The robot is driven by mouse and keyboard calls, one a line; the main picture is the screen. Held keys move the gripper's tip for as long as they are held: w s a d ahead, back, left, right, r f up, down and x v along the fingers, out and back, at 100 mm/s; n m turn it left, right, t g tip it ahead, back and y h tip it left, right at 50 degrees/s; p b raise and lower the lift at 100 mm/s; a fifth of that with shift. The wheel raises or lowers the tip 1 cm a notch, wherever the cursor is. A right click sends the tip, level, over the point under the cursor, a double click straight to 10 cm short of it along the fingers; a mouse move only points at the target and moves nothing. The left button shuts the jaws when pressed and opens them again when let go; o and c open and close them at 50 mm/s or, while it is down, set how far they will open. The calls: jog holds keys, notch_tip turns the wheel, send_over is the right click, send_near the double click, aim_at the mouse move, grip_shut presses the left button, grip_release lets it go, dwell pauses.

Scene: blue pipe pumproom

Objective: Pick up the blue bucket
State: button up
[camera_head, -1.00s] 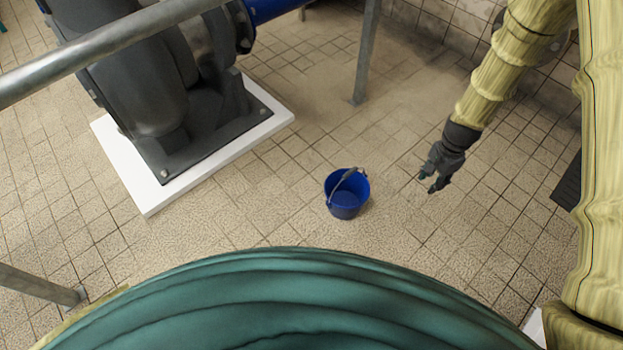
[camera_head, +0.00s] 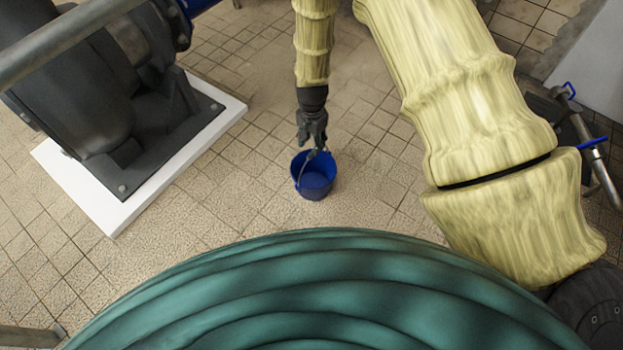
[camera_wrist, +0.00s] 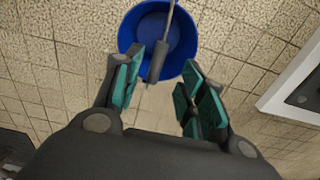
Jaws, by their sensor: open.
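The blue bucket (camera_head: 315,178) stands upright on the tiled floor in the middle of the head view. Its wire handle with a grey grip (camera_wrist: 157,63) lies across the opening. My gripper (camera_head: 312,146) is over the bucket's far rim in the head view and overlaps the grip there. In the wrist view my gripper (camera_wrist: 155,90) is open, with teal finger pads on both sides. The lower end of the grip shows between the fingertips, and the bucket (camera_wrist: 160,30) lies beyond them. I cannot tell whether a finger touches the grip.
A dark pump (camera_head: 90,90) on a white plinth (camera_head: 115,225) stands to the left, with a grey rail (camera_head: 60,35) above it. Pipes with blue handles (camera_head: 590,143) are at the far right. The floor around the bucket is clear.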

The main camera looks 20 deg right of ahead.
jog(key=shift+d+f+b, duration=0.2)
jog(key=shift+f+b, duration=1.3)
jog(key=shift+f, duration=1.6)
grip_shut()
